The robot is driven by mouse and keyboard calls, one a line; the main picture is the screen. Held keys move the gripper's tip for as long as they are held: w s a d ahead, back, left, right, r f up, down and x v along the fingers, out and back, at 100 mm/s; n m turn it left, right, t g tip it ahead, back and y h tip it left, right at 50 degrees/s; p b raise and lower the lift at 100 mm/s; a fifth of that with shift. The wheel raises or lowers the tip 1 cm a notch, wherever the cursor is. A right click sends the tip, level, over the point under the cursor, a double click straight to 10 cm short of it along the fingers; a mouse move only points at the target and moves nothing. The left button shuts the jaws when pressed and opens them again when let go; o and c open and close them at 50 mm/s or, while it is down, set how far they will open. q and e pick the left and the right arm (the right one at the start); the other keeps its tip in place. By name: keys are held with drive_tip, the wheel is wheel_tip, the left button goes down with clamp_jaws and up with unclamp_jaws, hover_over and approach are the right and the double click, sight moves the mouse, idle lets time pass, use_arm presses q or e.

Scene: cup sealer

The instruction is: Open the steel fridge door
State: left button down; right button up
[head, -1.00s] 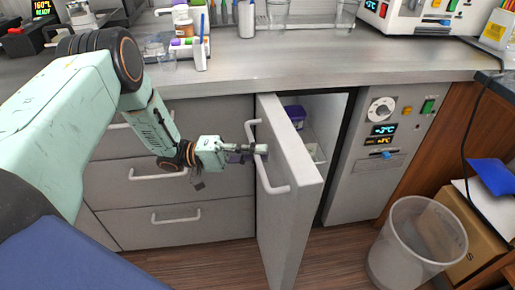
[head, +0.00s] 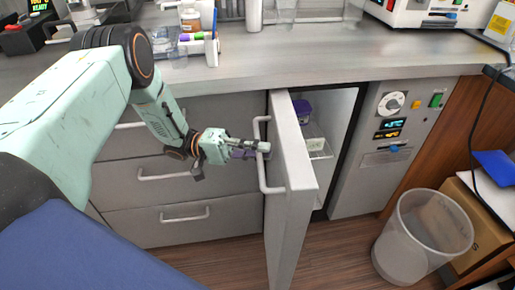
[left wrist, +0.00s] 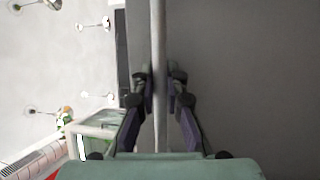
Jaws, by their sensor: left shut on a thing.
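The steel fridge door (head: 290,205) stands ajar, swung out from the cabinet toward me, with the lit interior showing to its right. Its bar handle (head: 262,176) is on the door's left-facing side. My left gripper (head: 258,150) comes in from the left and is shut on the handle's upright bar. In the left wrist view the handle bar (left wrist: 159,60) runs between the two fingers (left wrist: 160,100) against the grey door. My right gripper is not in view.
Inside the fridge are a purple-lidded container (head: 303,108) and a clear bin (head: 318,148). A control panel (head: 390,130) is to the right. A clear waste bin (head: 420,238) and a cardboard box (head: 465,225) stand on the floor. Drawers with handles (head: 165,174) are at left.

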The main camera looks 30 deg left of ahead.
use_arm(q)
drive_tip(key=shift+w+r, duration=0.1)
idle(0.3)
drive_tip(key=c, duration=1.4)
unclamp_jaws()
drive_tip(key=shift+a, duration=0.1)
